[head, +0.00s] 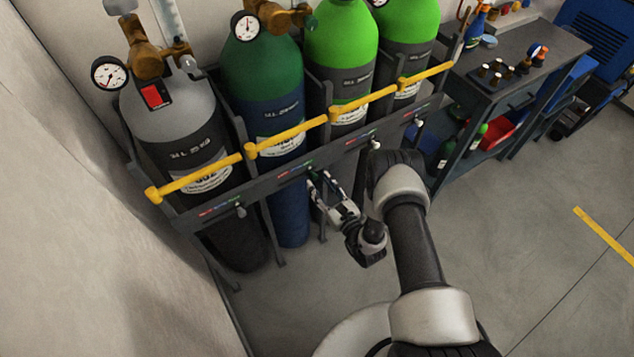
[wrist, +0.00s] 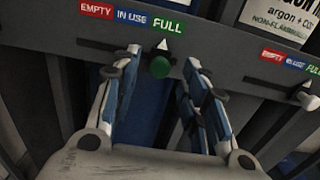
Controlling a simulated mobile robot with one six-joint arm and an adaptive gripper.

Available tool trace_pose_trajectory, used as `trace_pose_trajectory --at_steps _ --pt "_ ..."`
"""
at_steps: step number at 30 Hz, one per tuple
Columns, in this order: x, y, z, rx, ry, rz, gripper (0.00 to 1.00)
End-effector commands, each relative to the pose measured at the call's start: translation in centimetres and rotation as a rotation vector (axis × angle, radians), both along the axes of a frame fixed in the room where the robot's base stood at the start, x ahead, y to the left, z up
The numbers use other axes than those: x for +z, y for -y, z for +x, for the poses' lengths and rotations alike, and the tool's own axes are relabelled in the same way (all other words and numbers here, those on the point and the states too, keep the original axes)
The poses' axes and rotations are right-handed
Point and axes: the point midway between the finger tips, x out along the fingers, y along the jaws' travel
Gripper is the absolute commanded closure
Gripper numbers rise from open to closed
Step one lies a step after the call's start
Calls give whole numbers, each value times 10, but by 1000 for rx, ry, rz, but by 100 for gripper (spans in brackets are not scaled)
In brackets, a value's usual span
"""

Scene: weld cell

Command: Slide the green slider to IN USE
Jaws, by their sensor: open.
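The green slider (wrist: 160,67) is a round knob on the dark rail (wrist: 60,32) of the cylinder rack, with a white pointer above it. The IN USE label (wrist: 132,17) is blue and left of FULL; the red EMPTY label (wrist: 96,10) is farther left. My gripper (wrist: 162,59) is open, one finger on each side of the knob in the wrist view, with gaps to it. I cannot tell its exact depth. In the head view my gripper (head: 318,184) is at the rail in front of the blue cylinder (head: 284,205).
A pale slider (wrist: 307,99) with its own labels is to the right on the rail. Another pale slider (head: 241,211) is at the left. A yellow bar (head: 298,131) runs above the rail in front of several cylinders. A workbench (head: 510,65) stands right; open floor lies in front.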

Motion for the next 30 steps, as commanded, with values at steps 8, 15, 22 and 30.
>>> trace_pose_trajectory --at_steps 8,15,22,30 --pt "-1 -14 21 1 -1 -1 60" --pt "0 -15 22 0 -1 -1 60" --pt "0 -14 22 0 -1 -1 72" --pt "0 -14 21 0 -1 -1 90"
